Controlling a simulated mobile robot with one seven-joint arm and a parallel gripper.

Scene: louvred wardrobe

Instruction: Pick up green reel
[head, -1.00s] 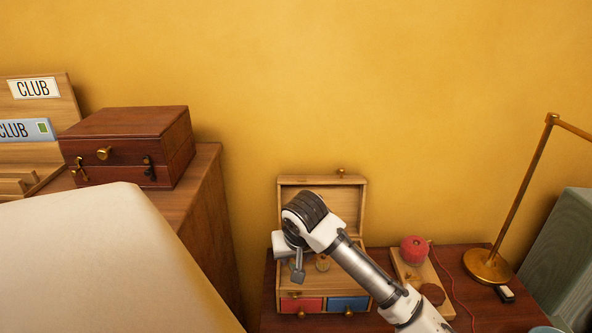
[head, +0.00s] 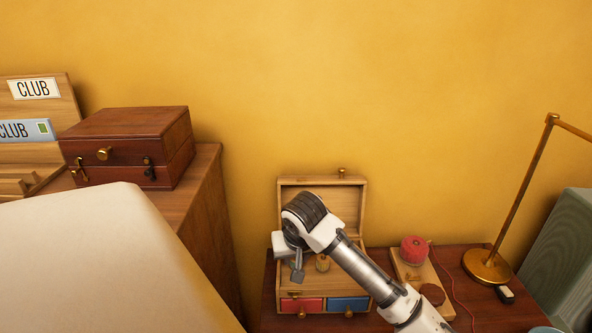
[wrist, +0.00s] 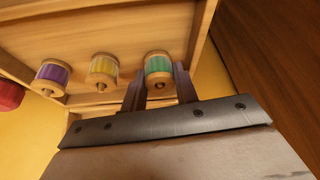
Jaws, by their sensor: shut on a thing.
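The green reel (wrist: 158,64), with pale wooden ends, is in the wrist view at the open wooden box. My gripper (wrist: 160,82) is shut on it, with one dark finger on each side. In the head view my gripper (head: 297,274) reaches down into the box, and the green reel is hidden there. A yellow reel (wrist: 103,69) and a purple reel (wrist: 52,75) stand in a row to the left of the green one in the wrist view.
The box's raised lid (head: 350,203) stands behind my arm. Its front has a red drawer (head: 301,305) and a blue drawer (head: 348,303). A red ball of yarn (head: 413,250) and a brass lamp (head: 490,265) stand to the right. A brown case (head: 125,148) sits at left.

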